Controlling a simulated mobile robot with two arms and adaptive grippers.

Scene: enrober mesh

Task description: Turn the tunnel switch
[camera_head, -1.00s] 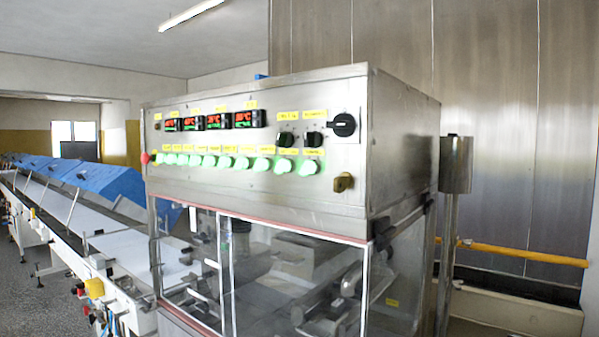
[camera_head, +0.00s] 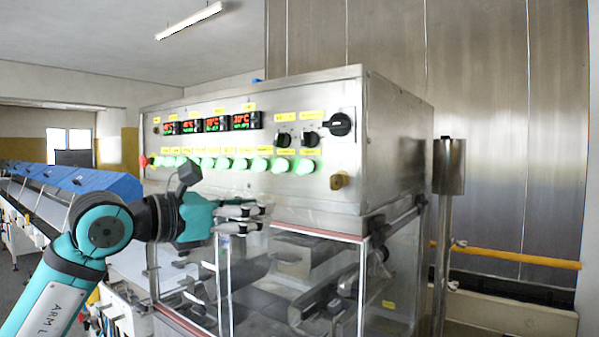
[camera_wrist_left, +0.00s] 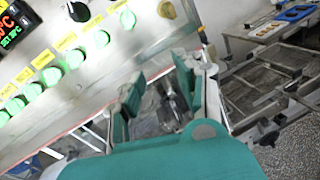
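The steel control panel (camera_head: 215,180) carries two small black rotary switches, the left one (camera_head: 284,140) and the right one (camera_head: 310,139), each under a yellow label too small to read. A larger black rotary knob (camera_head: 340,124) sits to their upper right. I cannot tell which is the tunnel switch. My left gripper (camera_head: 257,219) is below the row of green buttons, to the lower left of these switches, touching none of them. In the left wrist view its fingers (camera_wrist_left: 165,75) are apart and empty, and one black switch (camera_wrist_left: 77,10) shows at the top. My right gripper is not in view.
Lit green buttons (camera_head: 243,164) run along the panel under red-green displays (camera_head: 215,124). A brass-coloured lock (camera_head: 340,181) sits at lower right. Clear guard panels (camera_head: 300,258) are below. A red button (camera_head: 143,161) is at the left edge. A conveyor with blue covers (camera_head: 90,180) stretches left.

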